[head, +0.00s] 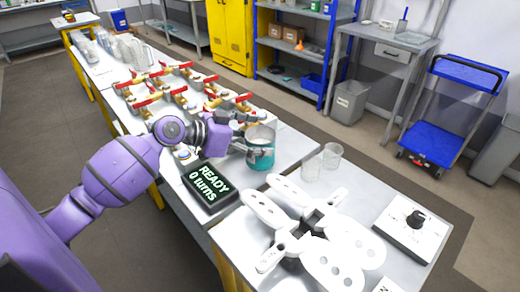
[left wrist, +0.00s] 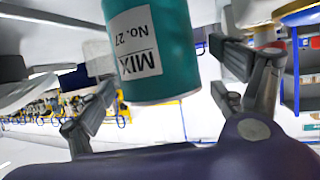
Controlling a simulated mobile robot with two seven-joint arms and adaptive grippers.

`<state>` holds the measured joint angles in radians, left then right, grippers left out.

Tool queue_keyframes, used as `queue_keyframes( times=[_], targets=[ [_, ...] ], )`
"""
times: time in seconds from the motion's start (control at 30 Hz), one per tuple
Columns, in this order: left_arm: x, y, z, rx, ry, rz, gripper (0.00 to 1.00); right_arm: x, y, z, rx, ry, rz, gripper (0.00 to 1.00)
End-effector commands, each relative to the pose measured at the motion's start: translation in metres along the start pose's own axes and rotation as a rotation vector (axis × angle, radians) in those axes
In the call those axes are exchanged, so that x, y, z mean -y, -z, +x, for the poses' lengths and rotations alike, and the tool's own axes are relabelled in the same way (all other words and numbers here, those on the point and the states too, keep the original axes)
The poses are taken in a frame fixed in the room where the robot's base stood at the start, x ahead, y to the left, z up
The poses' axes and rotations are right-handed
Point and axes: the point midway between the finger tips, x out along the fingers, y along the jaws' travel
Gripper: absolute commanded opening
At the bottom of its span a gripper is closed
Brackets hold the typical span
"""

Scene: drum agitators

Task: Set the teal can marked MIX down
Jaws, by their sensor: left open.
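The teal can (head: 260,152) has an open-looking pale top and stands upright on the grey table, right of the black display. In the left wrist view the can (left wrist: 165,60) shows a white label reading MIX and No. 27. My left gripper (head: 243,143) is at the can's left side in the head view. Its fingers (left wrist: 165,85) are spread to either side of the can in the wrist view, with gaps between the pads and the can. The can's underside is hidden. My right gripper is not in view.
A black display (head: 207,186) reads READY, 0 turns. Two clear glasses (head: 331,156) stand right of the can. A white device with rounded, holed plates (head: 340,262) fills the front table, beside a knob box (head: 412,224). Red-handled valves (head: 180,97) crowd the table behind.

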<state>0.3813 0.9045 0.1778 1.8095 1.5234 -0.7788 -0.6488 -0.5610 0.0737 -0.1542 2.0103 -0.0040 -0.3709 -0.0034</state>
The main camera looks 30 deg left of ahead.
Motion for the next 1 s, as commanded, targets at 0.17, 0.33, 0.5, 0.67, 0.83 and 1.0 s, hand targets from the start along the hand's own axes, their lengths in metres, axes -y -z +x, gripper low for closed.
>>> queue_keyframes(
  times=[0.17,0.33,0.5,0.67,0.83,1.0],
  targets=[
    [-0.0001,-0.0001,0.0111,0.0,0.0,0.001,0.87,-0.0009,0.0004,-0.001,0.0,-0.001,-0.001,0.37],
    [-0.0003,-0.001,0.0112,0.001,0.0,0.0,0.87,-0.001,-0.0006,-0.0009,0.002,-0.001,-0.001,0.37],
    [-0.0003,-0.001,0.011,0.001,0.0,0.0,0.66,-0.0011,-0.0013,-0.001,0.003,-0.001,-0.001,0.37],
    [-0.0003,-0.001,0.0109,0.002,0.0,0.0,0.45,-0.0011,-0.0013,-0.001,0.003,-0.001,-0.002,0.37],
    [-0.0001,0.0003,0.0107,-0.001,0.0,0.001,0.27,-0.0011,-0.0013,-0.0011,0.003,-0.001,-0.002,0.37],
    [-0.0001,0.0003,0.0106,-0.001,0.0,0.001,0.21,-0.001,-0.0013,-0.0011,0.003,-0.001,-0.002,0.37]
  ],
)
